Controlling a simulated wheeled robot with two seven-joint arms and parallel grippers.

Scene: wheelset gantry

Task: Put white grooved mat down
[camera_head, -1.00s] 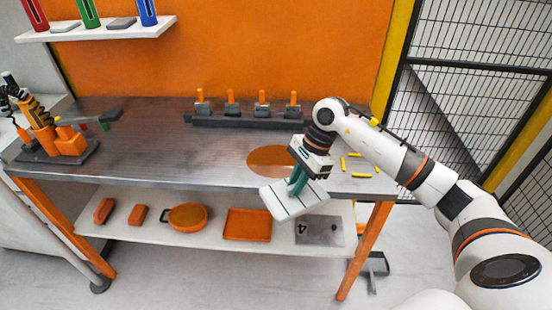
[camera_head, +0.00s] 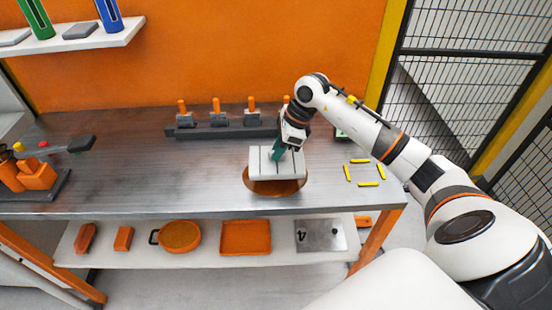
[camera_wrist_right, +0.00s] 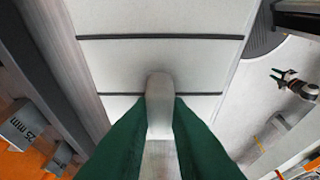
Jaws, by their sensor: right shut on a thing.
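The white grooved mat (camera_head: 262,164) is a pale block with dark grooves, held by my right gripper (camera_head: 279,152). In the head view it hangs over or rests on the round orange-brown disc (camera_head: 270,187) on the table; I cannot tell whether it touches. In the right wrist view the mat (camera_wrist_right: 160,65) fills the middle, and the green fingers of my right gripper (camera_wrist_right: 160,110) are shut on a pale grip at its centre. Most of the disc is hidden beneath the mat. My left gripper is not in view.
The metal table (camera_head: 120,170) has free room left of the disc. A dark rail (camera_head: 225,131) with several orange-topped clamps stands behind. Several yellow bars (camera_head: 368,184) lie right of the mat. A lower shelf (camera_head: 200,262) holds orange items. A wire fence (camera_head: 460,110) stands at right.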

